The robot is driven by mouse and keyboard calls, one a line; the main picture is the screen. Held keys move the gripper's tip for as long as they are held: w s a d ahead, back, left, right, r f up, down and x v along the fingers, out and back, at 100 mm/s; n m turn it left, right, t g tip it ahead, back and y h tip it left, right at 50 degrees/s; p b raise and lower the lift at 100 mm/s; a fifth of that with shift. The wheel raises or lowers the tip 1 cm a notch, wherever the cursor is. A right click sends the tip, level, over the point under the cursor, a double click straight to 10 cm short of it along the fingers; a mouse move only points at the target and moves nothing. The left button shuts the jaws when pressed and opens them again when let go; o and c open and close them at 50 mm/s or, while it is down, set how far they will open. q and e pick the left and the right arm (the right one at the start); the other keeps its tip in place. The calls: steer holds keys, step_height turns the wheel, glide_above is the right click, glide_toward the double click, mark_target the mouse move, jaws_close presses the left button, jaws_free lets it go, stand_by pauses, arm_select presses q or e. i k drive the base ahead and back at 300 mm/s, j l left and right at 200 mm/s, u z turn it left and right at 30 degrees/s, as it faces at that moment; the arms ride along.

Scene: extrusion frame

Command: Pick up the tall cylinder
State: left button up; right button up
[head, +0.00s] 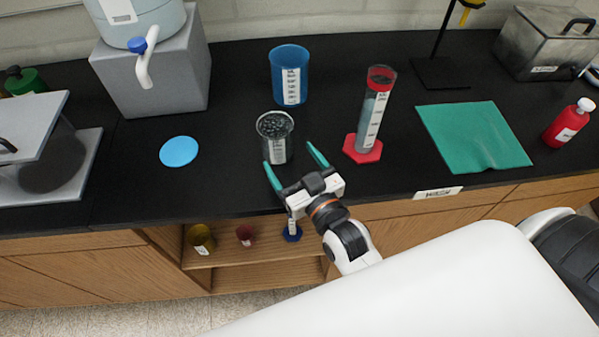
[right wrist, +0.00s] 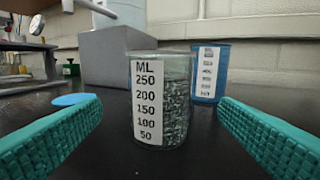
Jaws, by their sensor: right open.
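The tall cylinder (head: 373,115) is a clear graduated cylinder with a white scale label, a red ring at the top and a red hexagonal base (head: 362,149). It stands upright on the black counter, to the right of my right gripper (head: 289,154). That gripper is open and empty, its two green fingers pointing toward a glass beaker (head: 276,145) with a dark speckled look. In the right wrist view the beaker (right wrist: 165,100) shows centred between the fingers; I cannot tell how far it reaches between them. The tall cylinder is not in the right wrist view.
A blue beaker (head: 289,75) stands behind the glass one. A blue disc (head: 179,151) lies left, before a grey block (head: 152,75). A green cloth (head: 474,136) and a red bottle (head: 568,123) are right. Below is an open shelf (head: 250,258) with small containers.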

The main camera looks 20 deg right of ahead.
mark_target(362, 147)
steer(key=z, duration=1.2)
